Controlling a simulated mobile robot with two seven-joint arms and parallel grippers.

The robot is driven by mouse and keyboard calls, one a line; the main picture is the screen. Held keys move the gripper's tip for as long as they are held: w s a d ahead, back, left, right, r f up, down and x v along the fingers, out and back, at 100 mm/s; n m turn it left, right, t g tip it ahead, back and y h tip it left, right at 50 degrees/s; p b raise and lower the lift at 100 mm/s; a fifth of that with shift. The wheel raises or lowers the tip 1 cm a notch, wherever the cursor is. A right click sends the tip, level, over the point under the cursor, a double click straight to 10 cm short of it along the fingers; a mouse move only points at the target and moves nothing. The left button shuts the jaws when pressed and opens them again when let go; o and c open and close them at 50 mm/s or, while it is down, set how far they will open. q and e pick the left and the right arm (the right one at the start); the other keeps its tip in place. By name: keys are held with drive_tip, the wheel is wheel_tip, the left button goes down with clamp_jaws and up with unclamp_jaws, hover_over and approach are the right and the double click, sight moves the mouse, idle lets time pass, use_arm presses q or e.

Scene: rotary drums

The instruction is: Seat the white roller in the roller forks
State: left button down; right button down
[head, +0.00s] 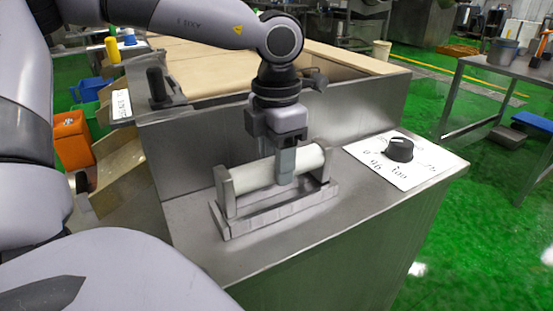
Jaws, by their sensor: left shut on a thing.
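The white roller (253,175) lies level along the grey metal roller forks (227,192) on the steel counter. Its left end is at the left fork upright and its right end is by the right fork upright (326,166). I cannot tell whether it rests fully down in the slots. My left gripper (285,166) comes from above and is shut on the roller right of its middle, its fingers hiding part of it. My right gripper is not in view.
A black dial knob (398,149) on a white marked plate (422,166) is right of the forks. A raised steel wall (190,142) stands behind them. A black lever (158,85) is at the back left. The counter's front strip (265,255) is clear.

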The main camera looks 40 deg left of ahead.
use_arm(q)
drive_tip(key=shift+b, duration=0.6)
idle(1.2)
drive_tip(key=shift+f+b, duration=1.6)
drive_tip(key=shift+c, duration=2.4)
unclamp_jaws()
drive_tip(key=shift+r, duration=0.1)
wheel_tip(320, 180, up, 2)
drive_tip(key=shift+r+p, duration=0.1)
drive_tip(key=shift+p, duration=0.3)
wheel_tip(320, 180, up, 4)
drive_tip(key=shift+p, duration=0.35)
drive_tip(key=shift+r, duration=0.5)
